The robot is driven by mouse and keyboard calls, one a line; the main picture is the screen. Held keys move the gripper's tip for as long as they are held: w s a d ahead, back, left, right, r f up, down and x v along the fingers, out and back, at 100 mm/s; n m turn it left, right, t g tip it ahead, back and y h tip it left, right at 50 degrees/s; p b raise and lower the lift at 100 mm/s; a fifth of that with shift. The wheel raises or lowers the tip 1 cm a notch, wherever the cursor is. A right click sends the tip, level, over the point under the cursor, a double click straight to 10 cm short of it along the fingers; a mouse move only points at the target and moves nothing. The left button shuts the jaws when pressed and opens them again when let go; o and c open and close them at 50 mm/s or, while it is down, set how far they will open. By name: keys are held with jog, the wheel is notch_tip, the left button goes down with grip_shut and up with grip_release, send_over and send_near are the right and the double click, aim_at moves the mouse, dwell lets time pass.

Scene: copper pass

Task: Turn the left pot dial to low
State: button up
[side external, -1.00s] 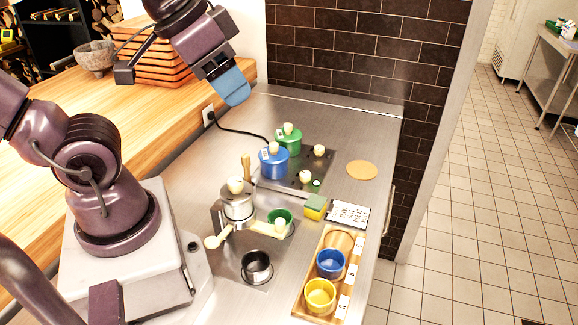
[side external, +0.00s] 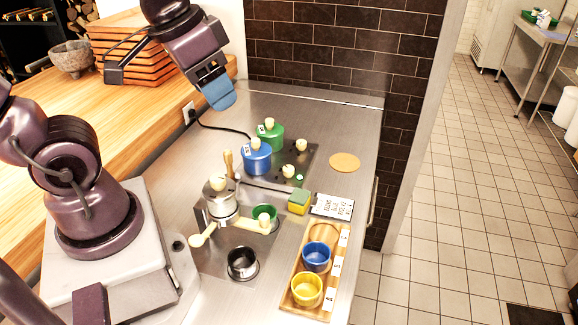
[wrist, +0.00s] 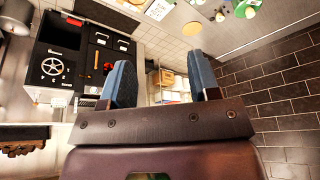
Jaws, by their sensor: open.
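A dark hob plate (side external: 269,183) carries a blue pot (side external: 256,161) at nearer left and a green pot (side external: 276,134) behind it, each with a cream lid knob. Two cream dials stand on the plate to their right: one beside the blue pot (side external: 288,171), one beside the green pot (side external: 302,144). The dial settings are too small to read. My gripper (side external: 219,93) is open and empty, high above the counter to the left of and behind the pots. Its two blue fingers show apart in the wrist view (wrist: 163,82), with nothing between them.
A silver pot (side external: 219,202), a dark cup (side external: 242,263), a green cup (side external: 264,214), a sponge (side external: 299,202) and a wooden tray (side external: 324,274) with blue and yellow cups occupy the nearer counter. A brick wall (side external: 330,45) stands behind. Counter right of the dials holds a round tan disc (side external: 345,162).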

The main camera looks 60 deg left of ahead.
jog(key=w+a+f+g, duration=0.3)
jog(key=w+a+f, duration=0.25)
jog(key=w, duration=0.25)
jog(key=m+g, duration=0.1)
jog(key=m, duration=0.6)
send_near(288, 168)
notch_tip(288, 168, down, 9)
jog(key=shift+w+a+f, duration=0.1)
jog(key=shift+w+f, duration=0.05)
jog(key=c, duration=0.9)
